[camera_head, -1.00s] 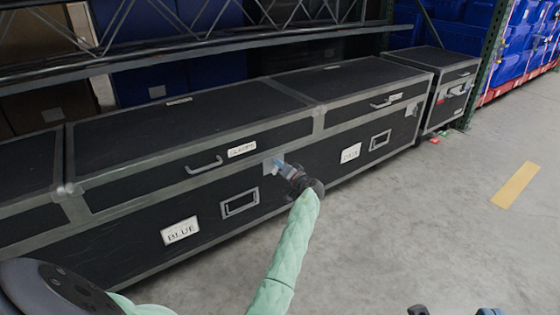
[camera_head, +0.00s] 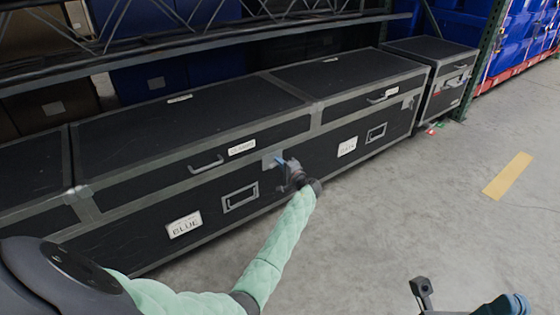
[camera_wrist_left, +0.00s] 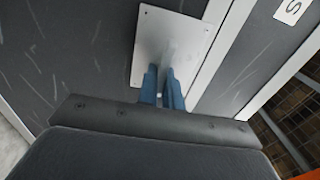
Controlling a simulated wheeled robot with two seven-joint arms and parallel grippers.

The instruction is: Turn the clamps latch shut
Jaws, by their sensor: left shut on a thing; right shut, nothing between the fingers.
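A black flight case (camera_head: 235,175) with metal edging stands along the rack. A label over its handle, above the "BLUE" label, appears to read clamps. My left gripper (camera_head: 283,164) is at the front of this case, at its latch (camera_head: 268,160) to the right of the handle. In the left wrist view the latch is a square metal plate (camera_wrist_left: 150,45) with a raised piece in its middle. There my left gripper's blue fingers (camera_wrist_left: 164,88) are shut on that raised piece, which they partly hide. My right gripper (camera_head: 462,296) is shut and empty over the floor at the lower right.
A case handle (camera_head: 205,164) is left of the latch. More of the black case row (camera_head: 345,95) runs to the right, with another latch (camera_head: 408,102). A smaller case (camera_head: 440,85) stands at the far end by a green rack post (camera_head: 482,75).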

